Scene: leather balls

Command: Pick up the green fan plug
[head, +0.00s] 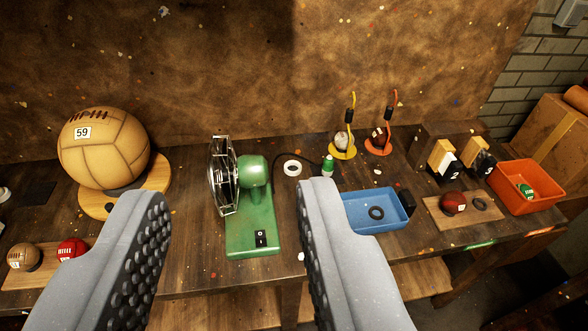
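A small green plug (328,165) with a dark top stands on the workbench, right of centre. A black cord runs to it from behind the green fan (250,215), which has a wire cage and a black switch on its base. My gripper (232,200) is open and empty, its two grey studded fingers spread wide in the foreground. The fan shows between the fingers. The plug lies just beyond and slightly right of the right fingertip, apart from it.
A blue tray (365,226) holding a black ring sits right of the plug. A large tan ball (105,150) is at left, an orange bin (520,203) at right.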

